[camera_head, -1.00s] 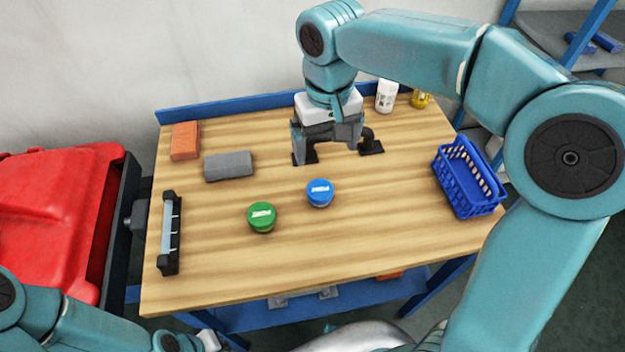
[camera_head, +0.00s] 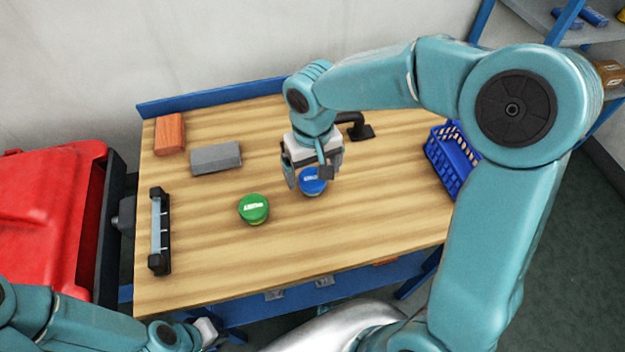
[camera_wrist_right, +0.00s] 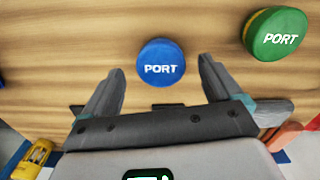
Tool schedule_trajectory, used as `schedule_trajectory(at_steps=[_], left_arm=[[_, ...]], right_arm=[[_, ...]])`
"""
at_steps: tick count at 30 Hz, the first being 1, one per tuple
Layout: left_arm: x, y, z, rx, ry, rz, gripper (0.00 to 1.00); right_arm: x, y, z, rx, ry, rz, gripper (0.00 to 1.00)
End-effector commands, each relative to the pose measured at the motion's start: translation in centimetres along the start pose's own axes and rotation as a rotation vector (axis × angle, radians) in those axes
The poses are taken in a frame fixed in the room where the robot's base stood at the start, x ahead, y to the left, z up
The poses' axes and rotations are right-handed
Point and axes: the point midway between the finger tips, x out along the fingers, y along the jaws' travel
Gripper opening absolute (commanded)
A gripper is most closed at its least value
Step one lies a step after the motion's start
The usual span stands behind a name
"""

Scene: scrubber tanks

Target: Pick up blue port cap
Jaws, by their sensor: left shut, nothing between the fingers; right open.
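The blue port cap (camera_head: 313,183) sits on the wooden table, partly covered by my right gripper in the head view. In the right wrist view the blue cap (camera_wrist_right: 160,62) lies beyond the fingertips, roughly centred between them, with its white PORT label up. My right gripper (camera_head: 308,180) is open and above the cap; its two spread fingers (camera_wrist_right: 160,75) hold nothing. The green port cap (camera_head: 253,208) stands to the left of the blue one and also shows in the right wrist view (camera_wrist_right: 276,36). My left gripper (camera_head: 212,332) is low at the bottom left, away from the table top.
An orange block (camera_head: 170,134), a grey block (camera_head: 216,158) and a black-ended holder (camera_head: 160,230) are on the table's left side. A blue basket (camera_head: 452,160) stands at the right edge. A black fitting (camera_head: 356,127) is behind my right gripper. The front table area is clear.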

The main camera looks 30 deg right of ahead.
Motion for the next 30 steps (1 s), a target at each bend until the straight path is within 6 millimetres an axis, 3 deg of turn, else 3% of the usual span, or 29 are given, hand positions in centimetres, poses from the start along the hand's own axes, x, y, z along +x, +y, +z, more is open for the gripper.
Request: schedule_trajectory(at_steps=[6,15,20,21,30], left_arm=[[-0.1,0.0,0.0,0.0,0.0,0.0,0.0],[-0.1,0.0,0.0,0.0,0.0,0.0,0.0],[-0.1,0.0,0.0,0.0,0.0,0.0,0.0],[-0.1,0.0,0.0,0.0,0.0,0.0,0.0],[-0.1,0.0,0.0,0.0,0.0,0.0,0.0]], right_arm=[[3.5,0.0,0.0,0.0,-0.004,0.001,0.92],[4.0,0.0,-0.1,0.0,0.0,-0.001,0.92],[3.9,0.0,-0.1,0.0,0.0,-0.001,0.4],[3.9,0.0,-0.1,0.0,0.0,-0.001,0.34],[3.8,0.0,-0.1,0.0,0.0,0.0,0.34]])
